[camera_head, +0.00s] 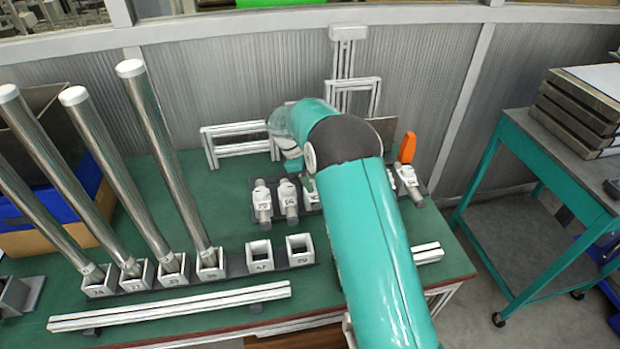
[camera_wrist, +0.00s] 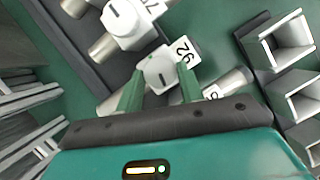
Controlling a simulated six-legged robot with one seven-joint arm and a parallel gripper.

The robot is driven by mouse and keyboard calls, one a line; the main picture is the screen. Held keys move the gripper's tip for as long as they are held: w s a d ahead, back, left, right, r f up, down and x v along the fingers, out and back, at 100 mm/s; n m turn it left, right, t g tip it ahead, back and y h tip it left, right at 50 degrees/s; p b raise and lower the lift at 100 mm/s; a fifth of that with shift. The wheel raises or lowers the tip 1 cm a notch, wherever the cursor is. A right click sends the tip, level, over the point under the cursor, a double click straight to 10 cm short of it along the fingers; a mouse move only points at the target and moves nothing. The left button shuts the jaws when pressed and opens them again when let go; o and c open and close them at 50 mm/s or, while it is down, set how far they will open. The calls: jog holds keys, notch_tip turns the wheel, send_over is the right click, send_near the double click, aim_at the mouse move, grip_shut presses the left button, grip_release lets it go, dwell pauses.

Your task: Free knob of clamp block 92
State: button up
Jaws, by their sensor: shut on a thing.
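In the wrist view, clamp block 92 shows its white label (camera_wrist: 185,52) and its white round knob (camera_wrist: 158,66) with a dark slot. My gripper (camera_wrist: 160,88) has its two green fingers on either side of the knob, shut on it. The slot runs roughly along the fingers. Metal cylinder ends of the block show partly beside and below the fingers. In the head view my teal arm (camera_head: 375,240) hides block 92 and most of the gripper.
Neighbouring clamp blocks (camera_head: 262,199) stand in the same row; one knob (camera_wrist: 127,20) is close by. Empty white sockets (camera_head: 300,249) lie in front. Tall metal tubes (camera_head: 165,160) stand at left. An orange piece (camera_head: 408,147) stands behind the row's right end.

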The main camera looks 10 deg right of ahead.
jog(key=shift+s+n+t, duration=0.1)
jog(key=shift+n+t, duration=0.3)
jog(key=shift+n, duration=0.8)
jog(key=o, duration=1)
jog(key=v, duration=1.3)
jog(key=shift+s+a+r, duration=0.1)
jog(key=shift+a+r, duration=0.15)
jog(key=shift+r, duration=0.1)
